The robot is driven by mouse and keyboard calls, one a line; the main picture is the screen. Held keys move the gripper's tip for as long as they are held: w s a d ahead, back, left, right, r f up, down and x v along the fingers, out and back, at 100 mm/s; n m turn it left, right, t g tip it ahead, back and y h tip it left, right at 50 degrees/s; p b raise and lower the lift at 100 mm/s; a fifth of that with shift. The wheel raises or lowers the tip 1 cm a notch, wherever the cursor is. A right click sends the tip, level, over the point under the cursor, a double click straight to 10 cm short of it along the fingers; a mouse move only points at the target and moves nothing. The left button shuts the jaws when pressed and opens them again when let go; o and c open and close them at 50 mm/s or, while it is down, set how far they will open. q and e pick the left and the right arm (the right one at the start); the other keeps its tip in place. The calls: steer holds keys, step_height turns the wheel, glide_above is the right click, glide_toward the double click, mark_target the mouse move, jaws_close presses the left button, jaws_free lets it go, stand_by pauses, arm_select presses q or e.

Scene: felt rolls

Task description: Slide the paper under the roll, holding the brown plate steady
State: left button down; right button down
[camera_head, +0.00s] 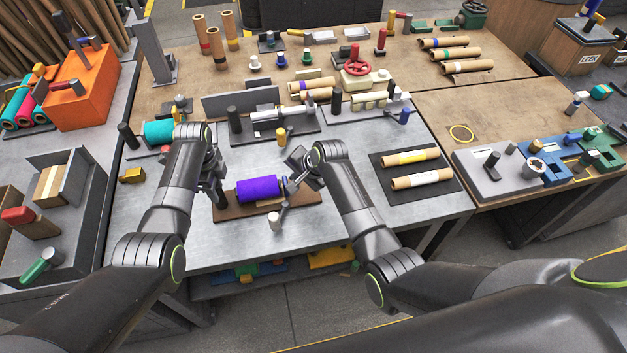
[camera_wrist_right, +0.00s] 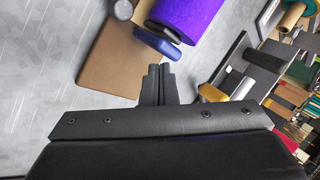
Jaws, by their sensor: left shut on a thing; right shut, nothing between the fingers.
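The brown plate (camera_head: 240,211) lies on the grey worktop, and its corner shows in the right wrist view (camera_wrist_right: 108,62). A purple roll (camera_head: 257,189) lies across it; its end is at the top of the right wrist view (camera_wrist_right: 188,14), with a blue part (camera_wrist_right: 157,43) beside it. My left gripper (camera_head: 219,197) is shut at the plate's left edge, its fingertips partly hidden by the arm. My right gripper (camera_head: 292,182) is shut and empty by the roll's right end; its fingertips (camera_wrist_right: 157,78) point towards the blue part. I cannot make out a sheet of paper.
A pale-headed handle (camera_head: 276,216) stands at the plate's front right. Behind are a grey fixture with a metal roller (camera_head: 275,114) and a teal roll (camera_head: 160,132). A dark mat (camera_head: 415,177) with two brown tubes lies right. The worktop's front strip is clear.

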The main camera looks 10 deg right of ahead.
steer(key=shift+d+r, duration=0.25)
steer(key=shift+r, duration=0.85)
steer(key=shift+d+r, duration=0.25)
steer(key=shift+r, duration=0.85)
arm_select(q)
jaws_free()
steer(key=shift+r, duration=0.2)
arm_select(e)
steer(key=shift+r, duration=0.2)
arm_select(q)
steer(key=shift+r+p, duration=1.3)
steer(key=shift+p, duration=0.55)
arm_select(e)
steer(key=shift+r, duration=1.6)
